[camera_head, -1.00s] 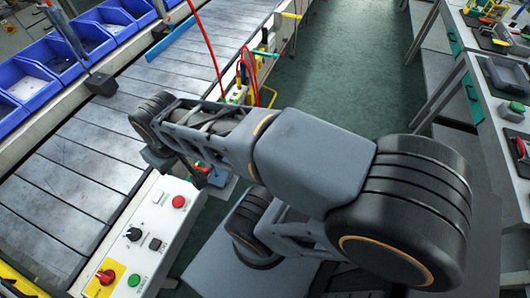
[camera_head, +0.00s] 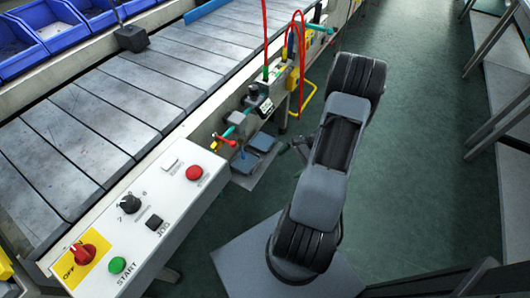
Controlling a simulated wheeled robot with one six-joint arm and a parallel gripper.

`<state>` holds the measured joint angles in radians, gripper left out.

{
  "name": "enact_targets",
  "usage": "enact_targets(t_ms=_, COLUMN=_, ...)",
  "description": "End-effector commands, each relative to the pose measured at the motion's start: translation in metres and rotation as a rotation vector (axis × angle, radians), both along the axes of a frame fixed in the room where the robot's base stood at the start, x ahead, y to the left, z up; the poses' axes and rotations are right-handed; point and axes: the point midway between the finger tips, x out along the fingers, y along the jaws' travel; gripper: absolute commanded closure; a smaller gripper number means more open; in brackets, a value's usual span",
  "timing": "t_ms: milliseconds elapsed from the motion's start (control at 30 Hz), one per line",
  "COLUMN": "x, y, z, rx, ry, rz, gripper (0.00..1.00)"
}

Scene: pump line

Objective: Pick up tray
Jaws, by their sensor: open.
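No tray that I can name with certainty shows in the head view. My arm stands right of centre, folded above my base. A small dark part that looks like my gripper (camera_head: 301,146) sticks out to the left from behind the arm link. Most of it is hidden by the arm. It is over the floor, apart from the conveyor, and nothing shows in it.
The slatted conveyor (camera_head: 130,95) runs along the left, with blue bins (camera_head: 55,38) behind it. A control box (camera_head: 150,215) with knobs and buttons juts out at its near edge. Blue-grey pedals (camera_head: 262,142) lie low beside it. Green floor (camera_head: 425,130) is clear at right.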

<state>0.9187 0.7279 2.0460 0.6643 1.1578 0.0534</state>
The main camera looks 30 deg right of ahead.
Motion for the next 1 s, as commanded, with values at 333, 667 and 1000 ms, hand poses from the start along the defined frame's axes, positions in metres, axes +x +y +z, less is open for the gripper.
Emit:
enact_targets(t_ms=333, x=0.019, y=-0.074, z=-0.144, rx=0.516, ry=-0.063, rz=-0.721, gripper=0.0)
enact_targets(t_ms=667, x=0.052, y=-0.115, z=-0.136, rx=0.707, ry=-0.213, rz=-0.938, gripper=0.0)
enact_targets(t_ms=1000, x=0.103, y=-0.089, z=-0.134, rx=0.717, ry=-0.218, rz=-0.944, gripper=0.0)
